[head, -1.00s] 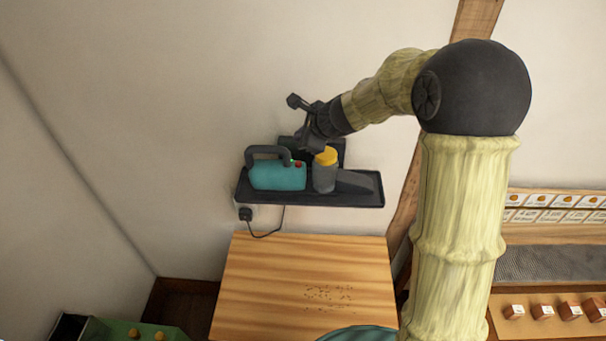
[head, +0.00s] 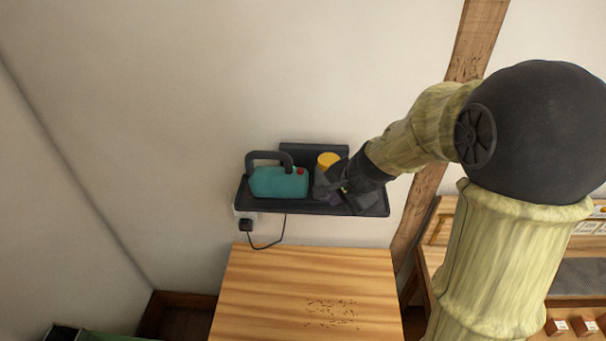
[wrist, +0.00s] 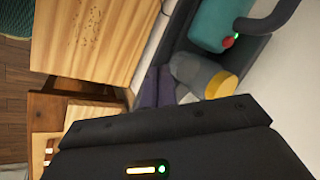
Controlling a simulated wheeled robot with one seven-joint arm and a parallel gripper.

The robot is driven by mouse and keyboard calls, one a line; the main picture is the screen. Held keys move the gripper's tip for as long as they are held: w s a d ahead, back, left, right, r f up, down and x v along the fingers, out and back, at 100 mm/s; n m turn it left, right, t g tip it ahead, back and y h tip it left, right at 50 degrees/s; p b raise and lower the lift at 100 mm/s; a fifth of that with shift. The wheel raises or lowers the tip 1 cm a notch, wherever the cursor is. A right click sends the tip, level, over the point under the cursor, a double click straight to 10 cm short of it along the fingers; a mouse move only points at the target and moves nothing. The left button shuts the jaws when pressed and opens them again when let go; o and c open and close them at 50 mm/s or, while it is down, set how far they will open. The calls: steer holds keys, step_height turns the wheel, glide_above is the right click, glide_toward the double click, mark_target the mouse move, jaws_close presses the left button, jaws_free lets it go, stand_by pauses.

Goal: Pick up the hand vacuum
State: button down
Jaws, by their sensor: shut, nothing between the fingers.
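The hand vacuum lies on a dark wall shelf (head: 300,207) in the head view. Its teal body (head: 278,183) has a dark loop handle and a red button, at the left of the shelf. A grey part with a yellow top (head: 328,160) is to its right, partly hidden by my gripper. The teal body (wrist: 212,25) and the yellow-ended grey part (wrist: 222,84) also show in the wrist view. My gripper (head: 332,190) is shut and empty, low over the right part of the shelf, right of the teal body. I cannot tell whether it touches the vacuum.
A wooden table top (head: 305,290) with small dark specks stands below the shelf. A dark back plate (head: 315,153) is on the wall behind. A plug (head: 246,224) with a cord hangs under the shelf's left end. A wooden post (head: 420,200) rises at right.

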steer(key=s+d+f+n+g+h+b, duration=0.1)
steer(key=s+d+f+n, duration=0.2)
steer(key=s, duration=0.4)
steer(key=s+d+f+n+g+h+b, duration=0.1)
steer(key=s+d+f+n+h+b, duration=0.1)
steer(key=s+d+f+n, duration=0.2)
steer(key=s+d+n, duration=0.2)
steer(key=s, duration=0.1)
steer(key=shift+s+f+n+b, duration=0.2)
steer(key=shift+s+n+b, duration=0.1)
steer(key=shift+n, duration=0.1)
